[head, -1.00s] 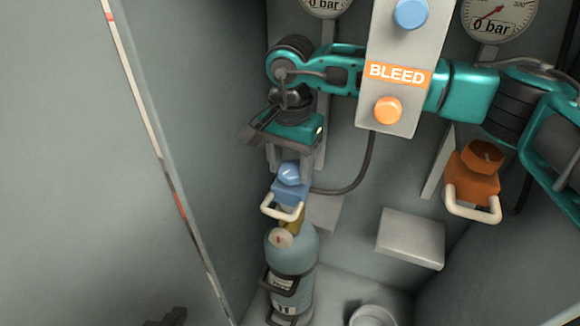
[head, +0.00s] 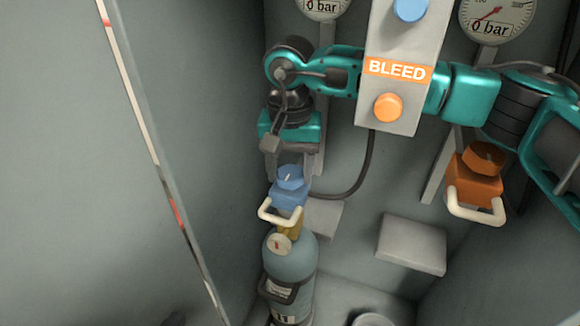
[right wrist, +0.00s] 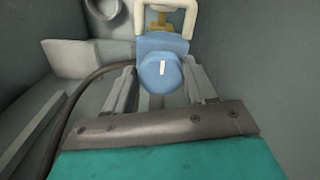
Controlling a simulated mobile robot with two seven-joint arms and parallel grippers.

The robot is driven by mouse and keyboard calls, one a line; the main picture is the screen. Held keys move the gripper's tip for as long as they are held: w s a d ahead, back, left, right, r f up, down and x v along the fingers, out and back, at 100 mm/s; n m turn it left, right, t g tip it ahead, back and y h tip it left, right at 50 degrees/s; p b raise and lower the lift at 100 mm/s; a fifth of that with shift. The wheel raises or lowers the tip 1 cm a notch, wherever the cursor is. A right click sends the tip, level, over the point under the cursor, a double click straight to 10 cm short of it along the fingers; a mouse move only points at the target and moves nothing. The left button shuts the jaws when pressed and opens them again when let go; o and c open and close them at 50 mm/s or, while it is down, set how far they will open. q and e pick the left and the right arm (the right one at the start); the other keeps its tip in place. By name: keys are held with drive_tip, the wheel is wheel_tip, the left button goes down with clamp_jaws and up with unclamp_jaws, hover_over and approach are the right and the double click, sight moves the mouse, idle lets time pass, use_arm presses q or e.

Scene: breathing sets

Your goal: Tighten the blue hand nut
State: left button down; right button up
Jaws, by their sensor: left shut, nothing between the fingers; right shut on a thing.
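The blue hand nut (head: 291,180), with a white mark on its face, sits on a blue connector block (head: 287,198) with a cream handle, above the neck of a grey-blue cylinder (head: 290,254). My right gripper (head: 291,172) reaches down from above and is shut on the nut, a finger on either side. In the right wrist view, the nut (right wrist: 161,71) lies between the fingers of my gripper (right wrist: 163,78), its white mark nearly upright. Only a dark sliver of my left gripper (head: 174,319) shows at the bottom edge; its fingers cannot be made out.
A panel with an orange BLEED button (head: 388,107) and a blue knob (head: 410,8) hangs in front of my right arm. An orange connector (head: 474,181) is at the right. Two gauges read 0 bar. A dark hose (head: 358,175) runs behind the nut. A grey box (head: 411,244) projects lower right.

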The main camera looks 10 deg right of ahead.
sight(290, 174)
drive_tip(key=shift+r, duration=0.1)
use_arm(q)
drive_tip(key=shift+f, duration=0.1)
use_arm(e)
drive_tip(key=o, duration=1)
drive_tip(key=shift+o, duration=0.2)
use_arm(q)
drive_tip(key=p, duration=0.1)
drive_tip(key=r+p, duration=0.1)
drive_tip(key=shift+s+a+r+p, duration=0.25)
drive_tip(key=shift+a+p, duration=0.1)
use_arm(e)
wheel_tip(290, 174, up, 13)
